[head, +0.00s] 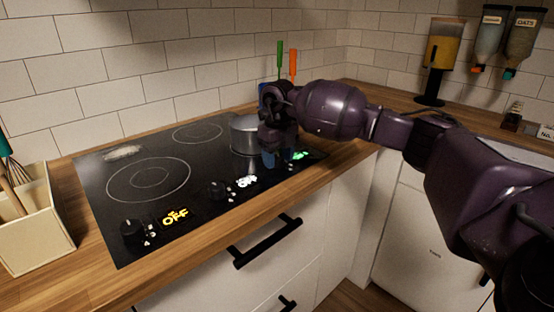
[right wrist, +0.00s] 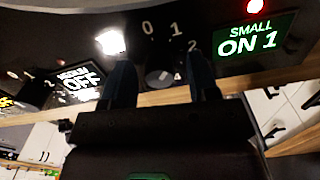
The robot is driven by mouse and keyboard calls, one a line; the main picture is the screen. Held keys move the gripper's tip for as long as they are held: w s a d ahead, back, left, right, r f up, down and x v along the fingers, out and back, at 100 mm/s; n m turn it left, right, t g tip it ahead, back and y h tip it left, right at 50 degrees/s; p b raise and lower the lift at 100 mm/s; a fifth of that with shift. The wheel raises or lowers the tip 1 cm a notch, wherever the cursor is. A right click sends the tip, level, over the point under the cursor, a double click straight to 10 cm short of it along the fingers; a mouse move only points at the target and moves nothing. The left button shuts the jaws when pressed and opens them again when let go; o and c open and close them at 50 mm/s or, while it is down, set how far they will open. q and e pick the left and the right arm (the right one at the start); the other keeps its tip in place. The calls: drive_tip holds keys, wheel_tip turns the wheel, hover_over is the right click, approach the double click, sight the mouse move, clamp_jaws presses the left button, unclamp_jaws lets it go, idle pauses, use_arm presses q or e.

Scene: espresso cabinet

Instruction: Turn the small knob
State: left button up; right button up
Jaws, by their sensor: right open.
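The small knob (right wrist: 159,77) shows in the right wrist view, with the marks 0, 1 and 2 around it. The display beside it (right wrist: 255,42) glows green and reads "SMALL ON 1"; its green glow also shows in the head view (head: 300,155). My right gripper (right wrist: 160,68) is open, with one blue finger on each side of the knob. I cannot tell whether the fingers touch it. In the head view my right gripper (head: 278,160) is at the right front of the black cooktop (head: 120,190) and hides the knob. My left gripper is not in view.
A metal pot (head: 244,134) stands on the cooktop just left of my right gripper. Two other knobs, the left one (head: 133,230) and the middle one (head: 216,190), have displays reading OFF. A utensil box (head: 38,235) stands at the left. A red light (right wrist: 255,6) is lit.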

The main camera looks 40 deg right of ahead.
drive_tip(key=shift+f, duration=0.2)
drive_tip(key=c, duration=0.9)
drive_tip(key=shift+c, duration=0.2)
drive_tip(key=shift+n, duration=0.3)
drive_tip(key=n, duration=0.4)
drive_tip(key=shift+n, duration=1.6)
